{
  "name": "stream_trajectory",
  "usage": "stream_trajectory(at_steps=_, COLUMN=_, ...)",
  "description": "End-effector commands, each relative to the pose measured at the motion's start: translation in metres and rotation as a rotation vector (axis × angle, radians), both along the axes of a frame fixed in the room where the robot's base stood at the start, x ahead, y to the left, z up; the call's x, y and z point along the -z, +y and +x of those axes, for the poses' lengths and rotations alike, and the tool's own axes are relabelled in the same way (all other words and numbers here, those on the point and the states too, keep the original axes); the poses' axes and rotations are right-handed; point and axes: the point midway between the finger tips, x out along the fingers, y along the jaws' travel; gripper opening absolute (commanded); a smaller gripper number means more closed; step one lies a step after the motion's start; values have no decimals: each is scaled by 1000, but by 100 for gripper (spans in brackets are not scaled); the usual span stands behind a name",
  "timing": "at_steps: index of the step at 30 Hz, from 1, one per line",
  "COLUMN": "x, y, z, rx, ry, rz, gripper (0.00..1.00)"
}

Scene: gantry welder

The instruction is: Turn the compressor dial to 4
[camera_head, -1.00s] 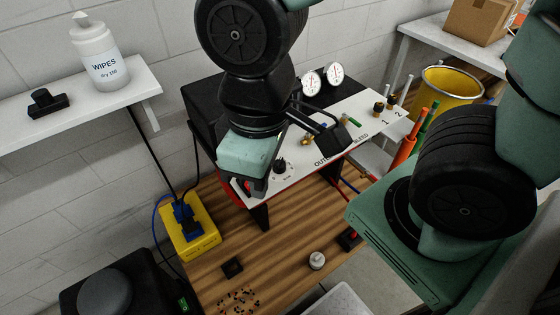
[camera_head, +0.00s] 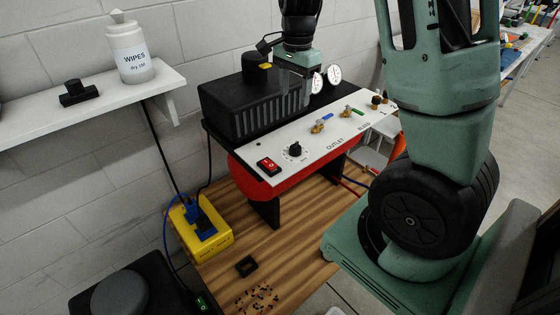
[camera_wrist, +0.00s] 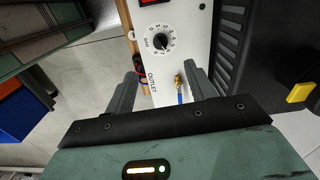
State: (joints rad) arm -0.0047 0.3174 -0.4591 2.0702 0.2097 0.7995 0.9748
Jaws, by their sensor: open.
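The compressor dial (camera_head: 294,149) is a small black knob on the white panel (camera_head: 325,148), left of the brass outlet valve (camera_head: 319,127). In the wrist view the dial (camera_wrist: 156,42) sits inside a ring of small markings, ahead of the fingertips and roughly between them. I cannot read its setting surely.
A red rocker switch (camera_head: 269,166) is left of the dial. A bleed valve with a green lever (camera_head: 350,111) and two gauges (camera_head: 334,74) are to the right. The black ribbed housing (camera_head: 250,106) rises behind the panel. A yellow socket box (camera_head: 203,233) stands on the wooden bench (camera_head: 290,220).

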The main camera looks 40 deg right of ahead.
Motion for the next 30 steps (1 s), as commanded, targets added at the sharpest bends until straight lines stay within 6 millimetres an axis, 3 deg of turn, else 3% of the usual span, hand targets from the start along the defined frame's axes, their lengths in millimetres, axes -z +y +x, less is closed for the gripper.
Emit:
stream_trajectory(at_steps=3, x=4, y=-18, z=-2, rx=76, ry=4, rz=-12, gripper=55)
stream_trajectory(at_steps=8, x=21, y=-17, z=-2, rx=77, ry=6, rz=-11, gripper=55)
stream_trajectory(at_steps=24, x=132, y=-17, z=-3, rx=75, ry=7, rz=-10, gripper=55)
stream_trajectory(at_steps=30, x=161, y=-16, z=-2, rx=74, ry=5, rz=-10, gripper=55)
